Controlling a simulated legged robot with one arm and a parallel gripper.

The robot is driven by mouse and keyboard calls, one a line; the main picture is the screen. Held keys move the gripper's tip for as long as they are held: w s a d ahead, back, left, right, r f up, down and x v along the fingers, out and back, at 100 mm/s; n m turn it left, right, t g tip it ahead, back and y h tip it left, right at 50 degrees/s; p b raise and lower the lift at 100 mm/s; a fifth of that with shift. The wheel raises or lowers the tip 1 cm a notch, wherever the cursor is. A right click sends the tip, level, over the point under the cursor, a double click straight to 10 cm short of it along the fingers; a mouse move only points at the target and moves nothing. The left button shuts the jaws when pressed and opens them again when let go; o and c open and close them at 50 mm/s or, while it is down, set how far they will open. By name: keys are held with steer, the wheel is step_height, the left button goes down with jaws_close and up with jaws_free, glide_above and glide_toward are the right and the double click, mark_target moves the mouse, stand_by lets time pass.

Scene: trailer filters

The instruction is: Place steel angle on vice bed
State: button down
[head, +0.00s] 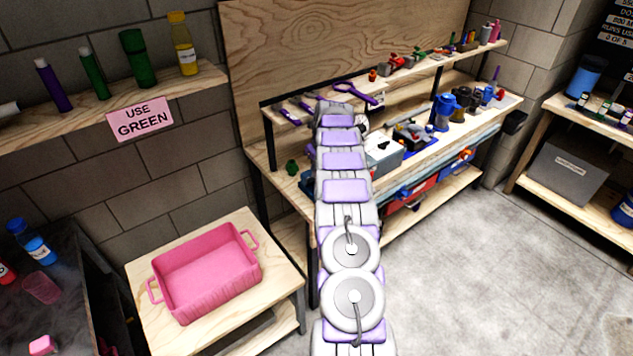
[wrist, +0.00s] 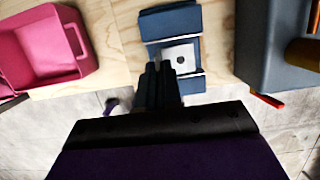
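A blue-grey vice (wrist: 170,22) stands on a light wood surface at the top middle of the wrist view. A pale metal piece with a dark hole (wrist: 180,57), seemingly the steel angle, lies between the vice's blue-grey parts. Its far side and whether it rests flat on the bed cannot be told. My gripper (wrist: 160,68) points at the vice, its dark fingers close together at the lower left of the pale piece. I see nothing clearly held between them. In the head view my arm reaches to the workbench and hides the gripper.
A pink basket (wrist: 40,45) is left of the vice, and a grey-blue bin (wrist: 270,50) is close on its right. In the head view, a workbench (head: 425,150) holds several tools. A pink tub (head: 205,275) stands on a low wooden table. The concrete floor (head: 480,270) at right is clear.

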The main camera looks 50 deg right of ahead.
steer(key=shift+f+b, duration=0.6)
steer(key=shift+f, duration=2.45)
steer(key=c, duration=1.3)
jaws_free()
steer(key=p+v, duration=0.3)
steer(key=v, duration=0.9)
steer(key=shift+a, duration=0.1)
